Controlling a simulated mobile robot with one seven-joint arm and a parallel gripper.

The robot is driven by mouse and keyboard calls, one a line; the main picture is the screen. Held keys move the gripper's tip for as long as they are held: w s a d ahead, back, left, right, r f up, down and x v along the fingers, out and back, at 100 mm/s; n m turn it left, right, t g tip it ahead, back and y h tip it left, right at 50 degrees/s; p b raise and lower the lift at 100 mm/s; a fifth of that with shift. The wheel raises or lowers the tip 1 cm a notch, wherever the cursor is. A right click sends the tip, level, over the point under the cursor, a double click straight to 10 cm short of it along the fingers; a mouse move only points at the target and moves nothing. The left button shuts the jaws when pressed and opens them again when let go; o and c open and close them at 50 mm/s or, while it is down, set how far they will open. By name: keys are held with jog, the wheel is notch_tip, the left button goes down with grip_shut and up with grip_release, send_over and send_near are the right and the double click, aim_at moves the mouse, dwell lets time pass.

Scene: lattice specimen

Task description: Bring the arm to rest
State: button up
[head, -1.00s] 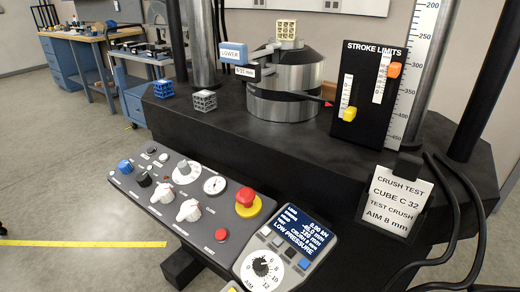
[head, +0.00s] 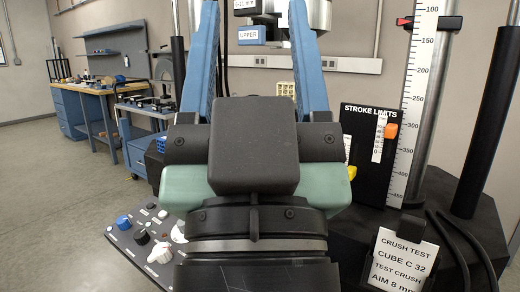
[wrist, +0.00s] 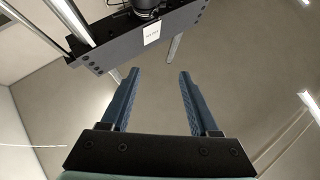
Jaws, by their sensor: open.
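My gripper (head: 253,20) stands large in the middle of the head view, with its blue fingers pointing up and spread wide apart. The dark crosshead of the press (wrist: 140,38) shows above the fingertips in that view. My arm and gripper hide much of the press table and part of the control panel (head: 135,235).
The stroke limits board (head: 372,150) and the crush test card (head: 403,262) stand at right. An upper label block (head: 251,36) hangs above. A workbench (head: 95,100) and blue cart (head: 140,135) stand at left, with open floor before them.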

notch_tip(320, 180, up, 28)
jog(key=p, duration=2.6)
jog(key=shift+s+d+f+m, duration=0.2)
jog(key=shift+s+m, duration=0.1)
jog(key=shift+s, duration=0.1)
jog(key=shift+f, duration=0.1)
